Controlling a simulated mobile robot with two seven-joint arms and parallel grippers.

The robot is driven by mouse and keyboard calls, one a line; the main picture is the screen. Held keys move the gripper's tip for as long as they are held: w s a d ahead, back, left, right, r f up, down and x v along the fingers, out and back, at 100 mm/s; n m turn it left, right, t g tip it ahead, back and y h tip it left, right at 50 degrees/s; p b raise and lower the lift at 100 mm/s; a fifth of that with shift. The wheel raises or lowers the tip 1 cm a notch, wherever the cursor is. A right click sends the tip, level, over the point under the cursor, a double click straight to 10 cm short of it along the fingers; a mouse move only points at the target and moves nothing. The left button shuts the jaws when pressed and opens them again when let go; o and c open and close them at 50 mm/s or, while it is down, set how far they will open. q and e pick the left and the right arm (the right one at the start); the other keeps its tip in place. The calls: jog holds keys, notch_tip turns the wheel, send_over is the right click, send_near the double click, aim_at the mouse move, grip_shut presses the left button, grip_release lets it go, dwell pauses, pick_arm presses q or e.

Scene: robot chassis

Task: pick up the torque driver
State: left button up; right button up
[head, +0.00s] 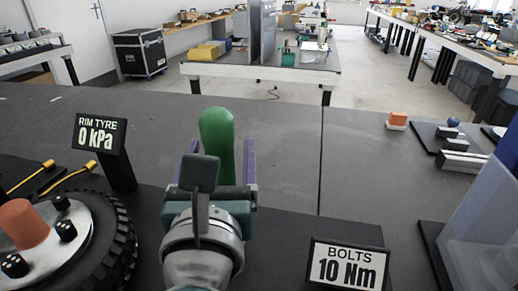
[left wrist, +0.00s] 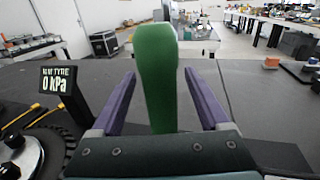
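The torque driver appears to be the upright object with a rounded green handle (head: 217,135) in the middle of the head view. The green handle (left wrist: 157,75) also stands in the centre of the left wrist view. My left gripper (head: 221,152) is open, with one purple finger on each side of the handle. In the left wrist view, my left gripper (left wrist: 160,78) shows a gap between each finger and the handle. The lower end of the driver is hidden behind the gripper body. My right gripper is not in view.
A wheel (head: 100,240) with a red cone and black nuts lies at left, beside yellow-handled tools (head: 65,178). A tyre pressure sign (head: 101,134) stands behind it. A "BOLTS 10 Nm" sign (head: 346,266) stands front right. The tabletop (head: 285,150) right of the handle is clear.

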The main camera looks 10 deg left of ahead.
pick_arm(q)
grip_shut()
dwell(0.4)
jog(key=shift+r, duration=0.1)
notch_tip(320, 180, up, 29)
jog(key=p, duration=1.9)
jog(key=shift+p, duration=0.3)
